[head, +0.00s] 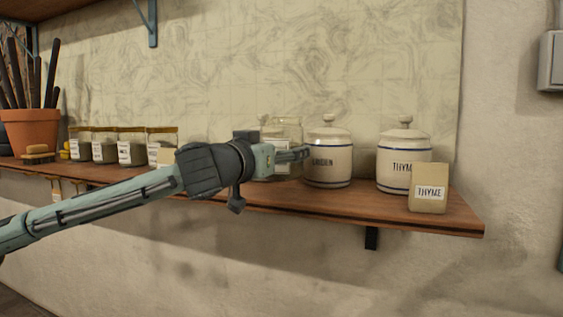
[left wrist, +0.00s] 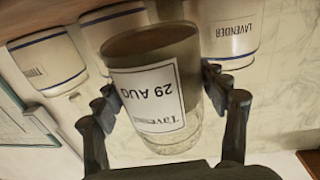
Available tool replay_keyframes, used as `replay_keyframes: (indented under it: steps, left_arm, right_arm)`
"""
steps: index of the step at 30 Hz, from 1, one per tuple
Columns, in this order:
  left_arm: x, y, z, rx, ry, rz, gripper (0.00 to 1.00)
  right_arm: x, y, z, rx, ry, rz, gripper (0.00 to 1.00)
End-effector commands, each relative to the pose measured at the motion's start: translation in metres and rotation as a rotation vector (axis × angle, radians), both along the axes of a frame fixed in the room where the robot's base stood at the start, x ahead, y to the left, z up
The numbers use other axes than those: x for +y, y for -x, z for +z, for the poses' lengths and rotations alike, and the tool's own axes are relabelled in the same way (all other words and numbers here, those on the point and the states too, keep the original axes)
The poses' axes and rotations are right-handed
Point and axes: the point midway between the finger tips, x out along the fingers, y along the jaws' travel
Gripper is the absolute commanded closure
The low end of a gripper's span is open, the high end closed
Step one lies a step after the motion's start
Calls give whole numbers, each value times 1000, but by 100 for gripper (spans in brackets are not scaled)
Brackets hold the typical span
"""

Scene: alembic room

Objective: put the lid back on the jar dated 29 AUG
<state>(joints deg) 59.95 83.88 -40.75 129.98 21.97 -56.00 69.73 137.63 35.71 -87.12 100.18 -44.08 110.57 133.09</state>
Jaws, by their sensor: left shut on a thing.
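The clear glass jar (left wrist: 185,60) labelled 29 AUG stands between the fingers of my left gripper (left wrist: 165,96) in the left wrist view, which shows its label upside down. Dark contents fill part of it, and its other end is clear glass. My left gripper (head: 293,153) is shut on this jar. In the head view the jar (head: 288,125) is partly hidden behind the gripper, above or on the wooden shelf; I cannot tell if it touches. No lid shows on its top there. I cannot make out the loose lid. My right gripper is not in view.
Several lidded jars (head: 132,150) and a terracotta pot (head: 32,132) stand left. The marbled wall is close behind.

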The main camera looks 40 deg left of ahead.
Motion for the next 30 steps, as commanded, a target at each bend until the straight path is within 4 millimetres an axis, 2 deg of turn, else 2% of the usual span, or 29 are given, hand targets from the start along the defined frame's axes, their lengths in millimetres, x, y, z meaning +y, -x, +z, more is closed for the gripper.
replay_keyframes:
  steps: [1,5,15,18,24,30]
  left_arm:
    - [-1,0,12,-6,2,-2,69]
    - [21,11,22,-3,-5,7,69]
    - [78,42,61,-3,-3,6,69]
    - [90,49,70,-2,-3,4,69]
    - [101,55,78,-2,-1,-1,69]
    - [102,56,80,-2,-1,-2,69]
  right_arm:
    - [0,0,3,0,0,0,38]
    - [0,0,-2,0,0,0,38]
    - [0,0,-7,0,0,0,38]
    - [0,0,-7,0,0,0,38]
    - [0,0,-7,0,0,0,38]
    - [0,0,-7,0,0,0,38]
